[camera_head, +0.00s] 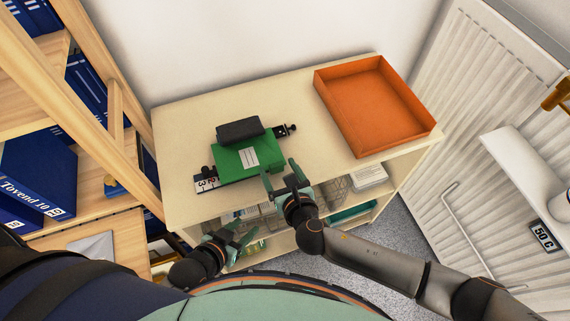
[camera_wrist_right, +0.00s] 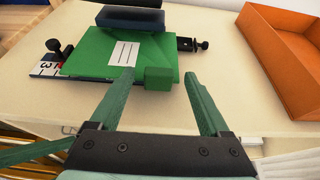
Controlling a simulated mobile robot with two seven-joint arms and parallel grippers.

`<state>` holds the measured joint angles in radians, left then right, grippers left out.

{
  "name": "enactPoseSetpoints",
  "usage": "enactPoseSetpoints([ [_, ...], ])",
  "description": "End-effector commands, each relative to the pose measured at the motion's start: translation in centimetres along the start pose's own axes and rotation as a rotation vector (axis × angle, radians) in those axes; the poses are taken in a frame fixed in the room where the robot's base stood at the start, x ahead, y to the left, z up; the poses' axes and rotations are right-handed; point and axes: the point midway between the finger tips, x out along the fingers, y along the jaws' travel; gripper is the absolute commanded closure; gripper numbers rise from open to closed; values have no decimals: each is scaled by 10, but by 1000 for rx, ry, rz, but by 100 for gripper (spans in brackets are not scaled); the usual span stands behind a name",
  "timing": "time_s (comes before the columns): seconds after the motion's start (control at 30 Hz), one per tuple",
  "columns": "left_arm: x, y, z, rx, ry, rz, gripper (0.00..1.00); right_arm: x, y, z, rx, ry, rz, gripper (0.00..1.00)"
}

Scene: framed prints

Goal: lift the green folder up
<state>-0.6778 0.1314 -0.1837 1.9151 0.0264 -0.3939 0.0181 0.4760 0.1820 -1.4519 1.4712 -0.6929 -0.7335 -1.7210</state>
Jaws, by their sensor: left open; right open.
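The green folder (camera_head: 236,160) lies on top of the pale wooden cabinet, with a white lined label on its face. In the right wrist view the green folder (camera_wrist_right: 100,52) has a small green block (camera_wrist_right: 158,78) at its near right corner. A dark block (camera_head: 240,129) lies at its far edge. My right gripper (camera_head: 280,172) is open and empty, just in front of the folder's near right corner; the wrist view shows its two fingers (camera_wrist_right: 160,85) on either side of the green block. My left gripper (camera_head: 241,238) is open and empty, lower, in front of the cabinet's front edge.
An orange tray (camera_head: 375,105) stands on the right of the cabinet top (camera_head: 300,135). A black clamp-like part (camera_head: 285,130) and a numbered plate (camera_head: 207,184) show beside the folder. Blue binders fill a wooden shelf at left; a white door is at right.

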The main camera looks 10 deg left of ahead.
Motion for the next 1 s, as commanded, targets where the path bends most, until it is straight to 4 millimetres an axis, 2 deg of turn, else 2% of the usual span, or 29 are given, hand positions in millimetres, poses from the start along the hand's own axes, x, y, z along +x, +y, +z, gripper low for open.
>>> enactPoseSetpoints([
  [0.43,2,0,3,0,-1,0,50,0,5,-2,0,0,2,20],
  [1.0,2,0,3,0,-2,1,50,0,5,-2,0,0,1,83],
])
